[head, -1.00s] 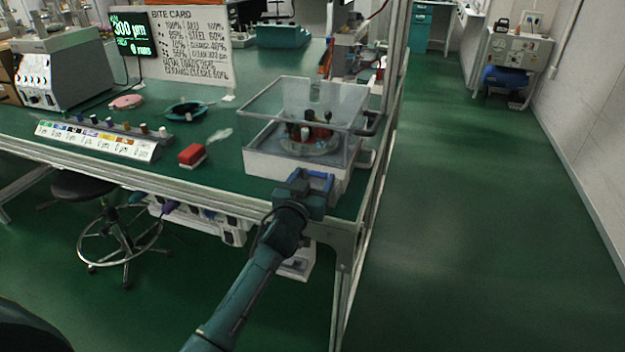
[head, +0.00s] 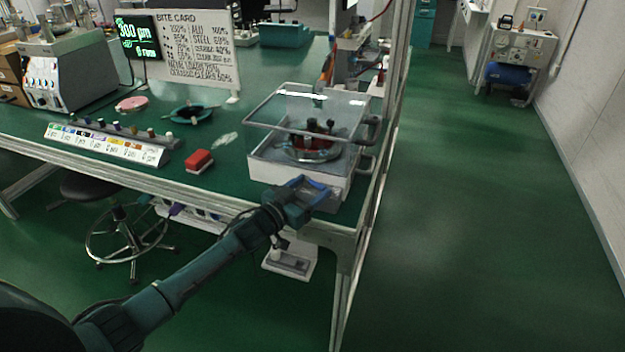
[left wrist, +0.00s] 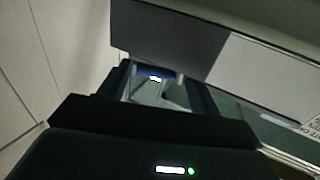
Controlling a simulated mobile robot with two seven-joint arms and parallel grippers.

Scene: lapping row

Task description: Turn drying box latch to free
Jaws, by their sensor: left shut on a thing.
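The drying box (head: 297,174) stands at the bench's near right corner, with a white base and a clear cover. A dark red and black piece (head: 318,135) shows inside it. My left gripper (head: 307,190) is at the low front face of the box, shut on the latch there. The latch is mostly hidden by the fingers, so its angle cannot be read. In the left wrist view, a blue-edged piece (left wrist: 153,74) shows between the dark fingers, close to the pale box wall (left wrist: 250,75). My right gripper is not in view.
A red block (head: 199,160), a labelled rack (head: 108,142) and a dark teal dish (head: 191,113) lie left of the box. A stool (head: 118,220) stands under the bench (head: 228,198). The green floor at right is clear.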

